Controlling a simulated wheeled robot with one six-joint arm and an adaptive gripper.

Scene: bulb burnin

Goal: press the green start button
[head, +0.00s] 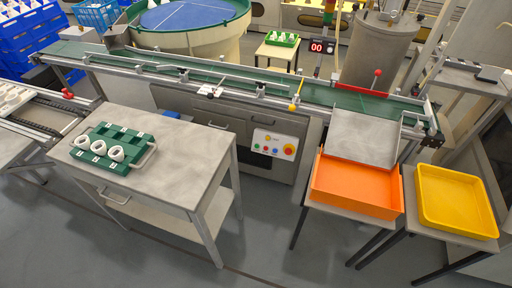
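A pale control panel (275,144) is on the front of the grey cabinet under the conveyor, near the middle of the head view. It carries a row of small coloured buttons. The green start button (256,146) appears to be at the left end of that row, though it is too small to be sure. A larger red mushroom button on a yellow base (289,150) is at the panel's right. My gripper is not in view, and nothing covers the panel.
A grey metal table (180,150) with a green tray (114,148) of white rings stands left of the panel. An orange bin (355,187) and a yellow tray (455,201) stand on small tables at right. Floor (265,225) before the panel is clear. A counter (318,47) reads 00.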

